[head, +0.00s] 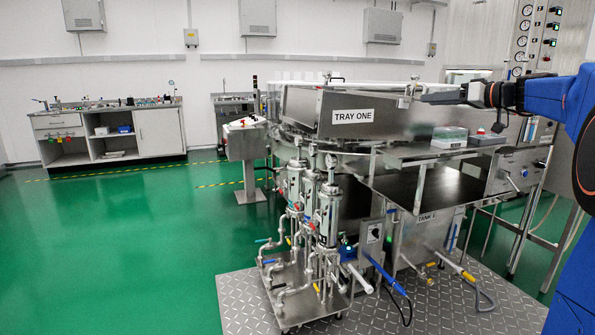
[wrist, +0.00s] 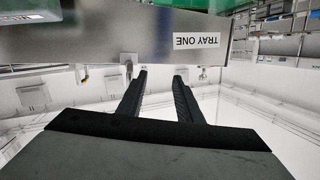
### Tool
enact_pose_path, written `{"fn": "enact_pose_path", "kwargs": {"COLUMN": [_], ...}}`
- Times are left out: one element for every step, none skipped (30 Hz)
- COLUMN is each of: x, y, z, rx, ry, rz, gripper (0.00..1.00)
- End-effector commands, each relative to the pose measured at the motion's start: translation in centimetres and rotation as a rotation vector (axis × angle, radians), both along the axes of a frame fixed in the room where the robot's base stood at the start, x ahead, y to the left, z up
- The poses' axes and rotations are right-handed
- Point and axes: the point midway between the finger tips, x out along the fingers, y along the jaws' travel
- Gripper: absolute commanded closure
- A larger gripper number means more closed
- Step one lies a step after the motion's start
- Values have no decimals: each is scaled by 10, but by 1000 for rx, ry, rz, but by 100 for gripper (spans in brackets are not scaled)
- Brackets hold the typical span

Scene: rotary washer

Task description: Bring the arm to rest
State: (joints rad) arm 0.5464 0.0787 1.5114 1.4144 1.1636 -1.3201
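My gripper (head: 428,97) is held out to the left at the right side of the head view, at about the height of the TRAY ONE panel. In the wrist view my gripper (wrist: 161,77) has its two black fingers apart, with nothing held between them. The metal panel labelled TRAY ONE (head: 320,122) is on the washer, left of the gripper in the head view. The panel also shows upside down in the wrist view (wrist: 100,42), beyond the fingertips. I cannot tell the exact gap between fingertips and panel.
A metal shelf (head: 400,152) below the gripper carries a clear-lidded box (head: 449,137) and a small red-topped item (head: 481,132). A gauge panel (head: 535,35) stands behind the arm. Pipes and a checkered platform (head: 240,300) are below. Green floor at left is clear.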

Motion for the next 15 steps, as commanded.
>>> {"fn": "enact_pose_path", "kwargs": {"x": [-15, -23, -35, -44, -53, -66, -76, -87, -101, -112, -123, -138, -149, -161, -176], "y": [23, 36, 50, 61, 71, 85, 94, 102, 114, 121, 129, 138, 145, 151, 158], "z": [-10, -18, -29, -38, -46, -58, -67, -75, -87, -96, -106, -117, -127, -136, -148], "rx": [-6, -10, -13, -17, -22, -29, -35, -41, -51, -58, -66, -77, -86, -95, -109], "ry": [52, 87, 135, 168, 203, 246, 280, 312, 354, 384, 416, 453, 482, 509, 545], "rz": [10, 13, 15, 16, 17, 15, 13, 11, 7, 3, -1, -9, -15, -22, -32], "gripper": [68, 68, 68, 68, 68, 68, 68, 68, 68, 68, 68, 68, 68, 68, 68]}}
